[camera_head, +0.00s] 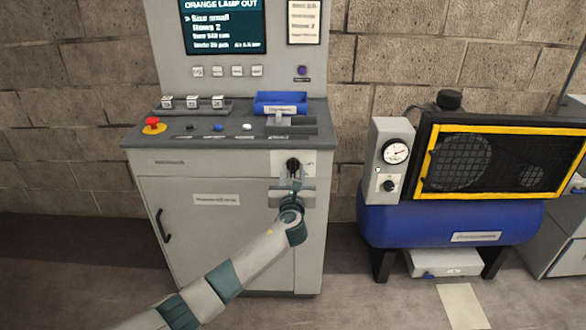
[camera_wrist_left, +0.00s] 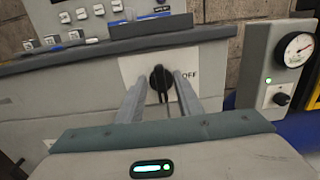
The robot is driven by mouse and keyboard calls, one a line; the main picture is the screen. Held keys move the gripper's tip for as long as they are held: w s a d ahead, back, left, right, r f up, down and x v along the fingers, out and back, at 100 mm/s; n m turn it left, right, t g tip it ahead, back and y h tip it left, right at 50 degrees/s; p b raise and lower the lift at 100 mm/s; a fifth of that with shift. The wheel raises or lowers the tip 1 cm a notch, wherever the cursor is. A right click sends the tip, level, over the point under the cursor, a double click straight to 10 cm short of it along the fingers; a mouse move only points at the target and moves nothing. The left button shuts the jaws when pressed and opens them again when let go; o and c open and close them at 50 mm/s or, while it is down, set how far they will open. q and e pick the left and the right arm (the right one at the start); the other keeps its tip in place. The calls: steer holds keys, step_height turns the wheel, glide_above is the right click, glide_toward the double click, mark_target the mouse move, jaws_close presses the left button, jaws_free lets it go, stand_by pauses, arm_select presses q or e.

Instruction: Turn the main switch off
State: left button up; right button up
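The main switch is a black rotary knob (camera_head: 293,164) on a white plate on the front of the grey control cabinet, at its upper right. In the left wrist view the knob (camera_wrist_left: 160,78) sits between my fingers, its grip looking roughly upright, with the word OFF (camera_wrist_left: 190,76) to its right. My left gripper (camera_head: 292,178) is open in front of the switch, one finger on each side of the knob. A gap seems to show beside the knob; I cannot tell whether either finger touches it. My right gripper is not in view.
The cabinet top (camera_head: 190,137) carries a red emergency button (camera_head: 153,124), small buttons and a blue tray (camera_head: 281,101), with a screen (camera_head: 224,25) above. A blue compressor (camera_head: 430,223) with a gauge (camera_head: 395,151) stands at right. Floor in front is partly clear.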

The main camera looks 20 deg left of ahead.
mark_target(293, 168)
arm_select(q)
steer(key=shift+x, duration=0.9)
steer(key=shift+w+a, duration=0.1)
steer(key=shift+w, duration=0.2)
steer(key=c, duration=0.8)
jaws_close()
